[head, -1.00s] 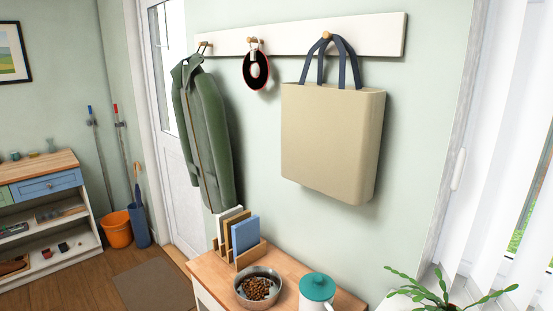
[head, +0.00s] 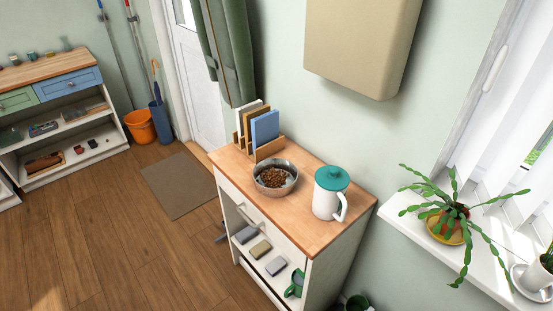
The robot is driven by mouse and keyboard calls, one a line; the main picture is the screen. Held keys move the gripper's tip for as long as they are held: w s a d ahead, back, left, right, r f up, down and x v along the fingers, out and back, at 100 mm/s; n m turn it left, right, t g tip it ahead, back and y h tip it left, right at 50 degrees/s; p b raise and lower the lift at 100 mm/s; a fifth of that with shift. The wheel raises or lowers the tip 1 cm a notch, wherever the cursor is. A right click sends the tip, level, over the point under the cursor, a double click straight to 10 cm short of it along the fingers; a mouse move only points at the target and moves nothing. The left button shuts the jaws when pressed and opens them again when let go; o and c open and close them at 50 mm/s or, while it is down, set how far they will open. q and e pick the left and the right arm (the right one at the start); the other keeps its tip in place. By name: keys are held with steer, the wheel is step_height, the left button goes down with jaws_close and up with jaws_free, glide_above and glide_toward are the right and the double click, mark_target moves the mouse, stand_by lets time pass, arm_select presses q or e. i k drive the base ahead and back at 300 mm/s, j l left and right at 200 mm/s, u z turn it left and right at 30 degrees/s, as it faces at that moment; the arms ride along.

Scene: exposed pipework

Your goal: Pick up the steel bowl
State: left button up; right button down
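The steel bowl (head: 290,187) stands upright on the wooden top of a white cabinet. It holds a heap of small brown pieces. It sits between a wooden rack of upright boards and a white jug with a teal lid. Neither of my grippers shows in the head view.
The white jug (head: 327,203) stands right of the bowl, and the rack (head: 268,149) with boards stands behind it. The cabinet top (head: 296,232) is bare at its front. A potted plant (head: 447,227) stands on the windowsill at right. The wooden floor (head: 120,230) at left is open.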

mark_target(278, 164)
steer(key=k+l+z, duration=0.45)
steer(key=l, duration=0.25)
steer(key=l+z, duration=0.25)
steer(key=l, duration=0.15)
steer(key=k, duration=0.05)
